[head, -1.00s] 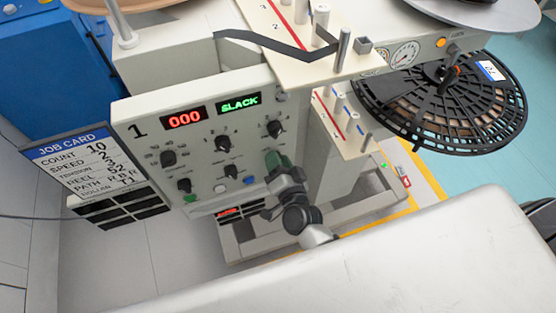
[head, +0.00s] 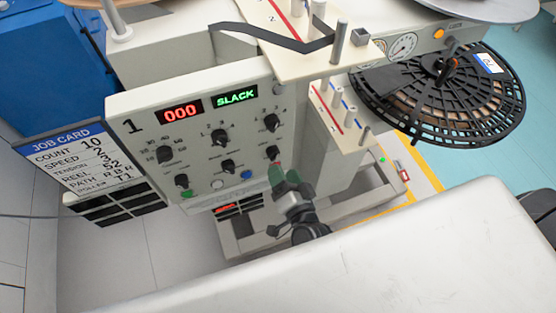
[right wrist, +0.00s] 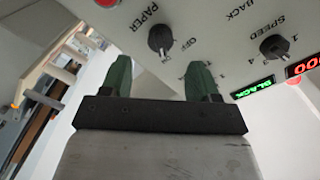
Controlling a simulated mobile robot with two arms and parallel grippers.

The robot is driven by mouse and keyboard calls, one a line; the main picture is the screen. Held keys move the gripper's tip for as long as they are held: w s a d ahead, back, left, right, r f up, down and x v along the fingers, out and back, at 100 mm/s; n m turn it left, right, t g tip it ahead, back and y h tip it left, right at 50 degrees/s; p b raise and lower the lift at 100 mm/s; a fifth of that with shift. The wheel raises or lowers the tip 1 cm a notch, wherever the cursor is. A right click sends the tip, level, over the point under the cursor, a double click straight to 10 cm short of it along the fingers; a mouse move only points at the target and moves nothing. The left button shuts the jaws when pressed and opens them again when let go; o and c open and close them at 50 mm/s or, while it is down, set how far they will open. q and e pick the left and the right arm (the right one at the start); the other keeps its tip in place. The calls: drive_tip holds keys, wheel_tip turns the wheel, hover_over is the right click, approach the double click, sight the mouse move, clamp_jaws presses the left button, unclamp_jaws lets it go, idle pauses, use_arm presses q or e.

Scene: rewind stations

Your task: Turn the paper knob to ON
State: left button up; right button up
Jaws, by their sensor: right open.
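The paper knob (head: 272,153) is a small black dial at the right side of the white control panel (head: 190,130). In the right wrist view the paper knob (right wrist: 162,40), with its PAPER, OFF and ON lettering, lies beyond the fingers. I cannot tell surely which mark its pointer faces. My right gripper (head: 283,174) has green fingers and sits just below the knob, apart from it. In the right wrist view the right gripper (right wrist: 158,68) is open and empty, with bare space between its fingertips. My left gripper is out of view.
Several other knobs share the panel, including the speed knob (right wrist: 274,47). The slack display (head: 236,97) glows green. A job card (head: 65,158) is at the panel's left. A black reel (head: 440,95) stands at right. Rollers and posts (head: 341,42) rise above the panel.

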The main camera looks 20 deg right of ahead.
drive_tip(key=shift+s+d, duration=0.1)
drive_tip(key=shift+s, duration=2.25)
drive_tip(key=s+f+n+g+y, duration=0.1)
drive_tip(key=s+f+n+g, duration=0.3)
drive_tip(key=f, duration=0.8)
drive_tip(key=s+f+n+g+y, duration=0.1)
drive_tip(key=s+f+n+g, duration=0.25)
drive_tip(key=f, duration=0.95)
drive_tip(key=s+d+f+n+g+h, duration=0.1)
drive_tip(key=s+d+f+n+g, duration=0.1)
drive_tip(key=s+d+f+g, duration=0.2)
drive_tip(key=s+d+f+n+g+h, duration=0.1)
drive_tip(key=s+d+f+g, duration=0.4)
drive_tip(key=s+f, duration=0.6)
drive_tip(key=s+n, duration=0.1)
drive_tip(key=s, duration=0.4)
drive_tip(key=shift+d+h, duration=0.3)
drive_tip(key=shift+d, duration=0.05)
drive_tip(key=shift+s+f+g, duration=0.1)
drive_tip(key=shift+g, duration=0.15)
